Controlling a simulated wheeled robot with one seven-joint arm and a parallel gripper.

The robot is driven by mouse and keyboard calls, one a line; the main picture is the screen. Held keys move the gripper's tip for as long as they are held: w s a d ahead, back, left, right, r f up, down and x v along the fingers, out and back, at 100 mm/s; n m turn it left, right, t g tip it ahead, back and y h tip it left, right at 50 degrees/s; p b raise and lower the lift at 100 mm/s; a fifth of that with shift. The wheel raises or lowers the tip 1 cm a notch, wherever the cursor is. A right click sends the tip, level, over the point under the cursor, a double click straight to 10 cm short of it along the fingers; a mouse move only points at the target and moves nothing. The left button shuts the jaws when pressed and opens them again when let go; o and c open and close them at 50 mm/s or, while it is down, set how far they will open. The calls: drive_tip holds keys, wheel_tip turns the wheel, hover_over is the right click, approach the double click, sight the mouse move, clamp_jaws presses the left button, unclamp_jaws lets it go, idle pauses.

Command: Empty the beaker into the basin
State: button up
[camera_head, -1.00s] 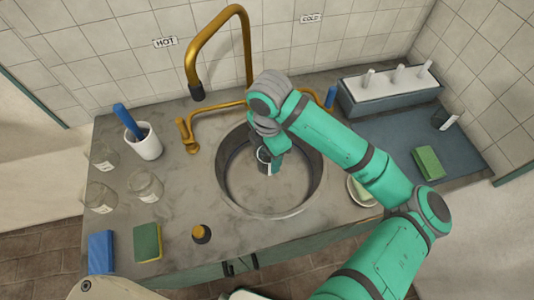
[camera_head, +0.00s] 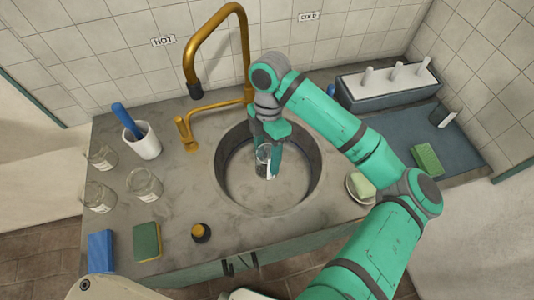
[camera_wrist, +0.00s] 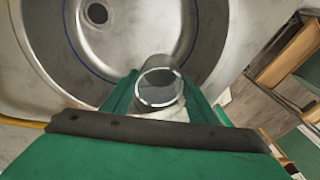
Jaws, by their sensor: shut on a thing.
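The basin (camera_head: 262,190) is a round metal sink set in the grey counter; its drain shows in the wrist view. My gripper (camera_head: 268,148) points down over the basin and is shut on a small glass beaker (camera_head: 264,157) with a white label. In the wrist view the beaker (camera_wrist: 160,90) sits between the two green fingers, its round rim facing the camera. The beaker is within the basin's outline. I cannot tell its exact tilt or whether liquid is left in it. No stream of liquid shows.
Glass jars (camera_head: 145,184) stand on the left, near a white cup (camera_head: 142,142). A brass tap (camera_head: 190,60) arches behind the basin. A soap dish (camera_head: 352,186) is right of the basin; a rack (camera_head: 390,92) stands back right.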

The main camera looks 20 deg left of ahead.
idle(0.3)
drive_tip(key=shift+s+r+g+h, duration=0.2)
drive_tip(key=shift+r+g, duration=0.1)
drive_tip(key=shift+g, duration=0.55)
drive_tip(key=shift+s+r+g+h, duration=0.15)
drive_tip(key=shift+r+g+h, duration=0.1)
drive_tip(key=shift+g, duration=0.6)
drive_tip(key=g, duration=0.3)
drive_tip(key=shift+d+r+h, duration=0.15)
drive_tip(key=shift+r+h, duration=0.05)
drive_tip(key=shift+h, duration=0.15)
drive_tip(key=shift+s, duration=0.15)
